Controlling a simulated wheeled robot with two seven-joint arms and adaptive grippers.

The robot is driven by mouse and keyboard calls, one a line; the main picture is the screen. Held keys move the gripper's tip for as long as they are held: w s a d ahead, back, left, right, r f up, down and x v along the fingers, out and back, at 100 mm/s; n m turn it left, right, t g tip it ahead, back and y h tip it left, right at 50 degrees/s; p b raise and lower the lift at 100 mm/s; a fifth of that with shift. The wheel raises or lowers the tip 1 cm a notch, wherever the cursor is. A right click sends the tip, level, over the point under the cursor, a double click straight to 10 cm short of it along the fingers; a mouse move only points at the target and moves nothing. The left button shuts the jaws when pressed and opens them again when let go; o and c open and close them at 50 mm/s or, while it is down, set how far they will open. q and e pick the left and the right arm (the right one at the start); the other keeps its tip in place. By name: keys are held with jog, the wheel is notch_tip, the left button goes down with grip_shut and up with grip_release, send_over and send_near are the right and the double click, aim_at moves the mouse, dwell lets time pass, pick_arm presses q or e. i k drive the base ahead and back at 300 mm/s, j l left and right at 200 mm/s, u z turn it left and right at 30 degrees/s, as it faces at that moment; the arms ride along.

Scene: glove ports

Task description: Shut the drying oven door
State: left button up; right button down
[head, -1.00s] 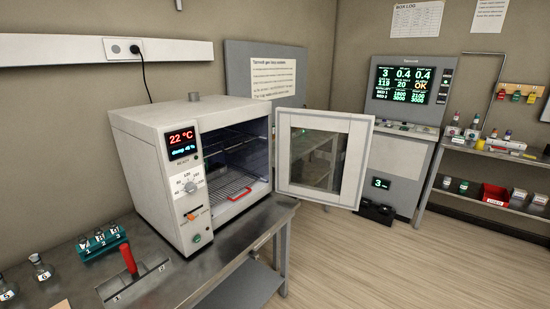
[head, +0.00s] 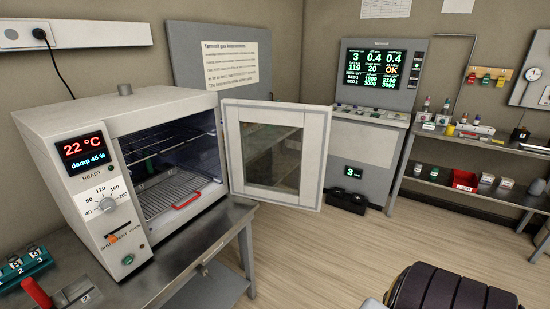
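The drying oven (head: 60,120) is a white box on a grey metal bench at the left, its display reading 22 °C. Its door (head: 276,155), white with a dark window, stands wide open, swung out to the right from the right edge of the oven's opening. Inside show wire racks and a tray with a red handle (head: 187,201). A dark, ribbed rounded part with a pale piece beside it shows at the bottom right and looks like part of my own arm. Neither gripper's fingers show in the head view.
The bench (head: 190,250) carries a teal vial rack (head: 25,262) and a red handle (head: 37,293) at the left. A grey console (head: 375,110) stands behind the door. Shelves (head: 480,155) with bottles and a red bin line the right. The floor before the door is clear.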

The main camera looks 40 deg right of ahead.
aim_at(315, 120)
jog(key=l+u, duration=0.15)
jog(key=l, duration=0.5)
jog(key=l+u, duration=0.2)
jog(key=l, duration=0.45)
jog(key=l+u, duration=0.15)
jog(key=l, duration=0.5)
jog(key=k+l+u, duration=0.2)
jog(key=l, duration=0.4)
jog(key=l+u, duration=0.15)
jog(key=l, duration=0.5)
jog(key=l+u, duration=0.35)
jog(key=l, duration=0.8)
jog(key=i+l+u, duration=0.15)
jog(key=l, duration=0.3)
jog(key=i+l+u, duration=0.15)
jog(key=l, duration=0.3)
jog(key=k+l+u, duration=0.1)
jog(key=k+l, duration=0.55)
jog(key=k, duration=0.2)
